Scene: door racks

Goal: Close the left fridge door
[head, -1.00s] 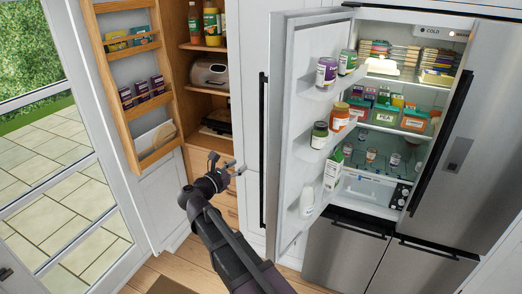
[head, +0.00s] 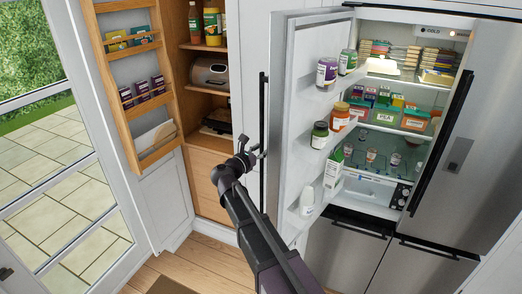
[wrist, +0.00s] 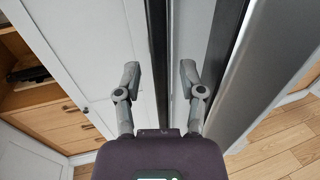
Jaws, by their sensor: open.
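The left fridge door (head: 290,120) stands open, with its inner shelves of jars and bottles facing right. Its long black vertical handle (head: 263,100) is on the outer side, at the door's left. My gripper (head: 259,151) is open and empty beside the middle of this handle. In the wrist view the two fingers of my gripper (wrist: 160,72) are spread. The black handle (wrist: 157,50) runs up between them in the picture. I cannot tell whether either finger touches it. My arm hides part of the lower area in front of the door.
The fridge interior (head: 395,125) is stocked with food. The right fridge door (head: 475,140) is shut. At left, an open wooden pantry door (head: 135,90) carries racks of packets beside pantry shelves (head: 208,90). A glass door (head: 45,170) is farther left.

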